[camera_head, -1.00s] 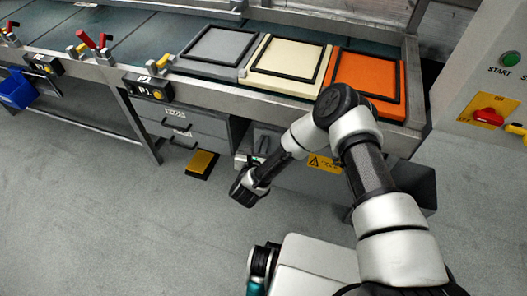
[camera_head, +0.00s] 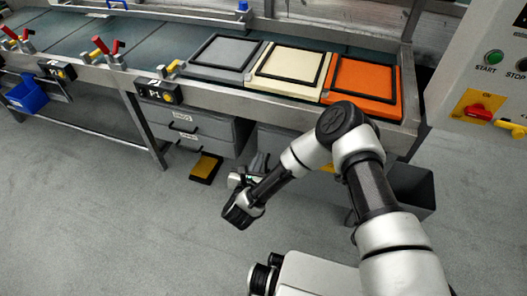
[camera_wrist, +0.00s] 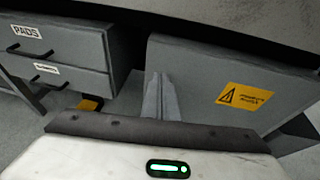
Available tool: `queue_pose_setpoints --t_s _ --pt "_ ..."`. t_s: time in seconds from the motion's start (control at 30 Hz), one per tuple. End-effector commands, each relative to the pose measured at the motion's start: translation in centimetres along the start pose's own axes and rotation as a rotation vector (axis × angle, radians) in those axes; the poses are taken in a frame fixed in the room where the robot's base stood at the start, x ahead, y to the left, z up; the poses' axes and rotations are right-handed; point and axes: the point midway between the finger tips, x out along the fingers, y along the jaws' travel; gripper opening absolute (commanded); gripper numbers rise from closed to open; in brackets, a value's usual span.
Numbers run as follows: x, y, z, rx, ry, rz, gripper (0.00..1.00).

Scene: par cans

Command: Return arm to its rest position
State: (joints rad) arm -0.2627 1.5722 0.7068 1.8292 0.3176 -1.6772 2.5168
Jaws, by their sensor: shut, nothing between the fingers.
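My arm reaches out over the floor in front of the bench, bent at the elbow. My gripper (camera_head: 258,163) is at its far end, low in front of the bench's lower cabinets and above the floor. In the wrist view, my gripper (camera_wrist: 160,82) has its two grey fingers together, with nothing held between them. The fingers point toward the gap between the drawer unit (camera_wrist: 58,52) and a grey panel with a yellow warning label (camera_wrist: 244,96).
The bench carries grey (camera_head: 222,54), cream (camera_head: 289,69) and orange (camera_head: 365,85) trays with black frames. A yellow-and-black pedal (camera_head: 205,167) lies on the floor. A dark bin (camera_head: 412,187) stands right of my arm. A control cabinet (camera_head: 470,75) is at right. Floor at left is clear.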

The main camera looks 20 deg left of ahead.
Motion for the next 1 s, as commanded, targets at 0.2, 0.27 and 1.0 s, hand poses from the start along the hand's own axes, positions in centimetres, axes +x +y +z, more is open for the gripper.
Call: queue_pose_setpoints --t_s 0.2,0.27,1.0 --pt "-3.4 0.4 -0.1 0.000 0.003 0.001 0.00" --pt "-3.8 0.5 -0.1 0.000 0.002 0.000 0.00" --pt "0.4 -0.4 20.2 -1.086 -0.094 0.387 0.00"
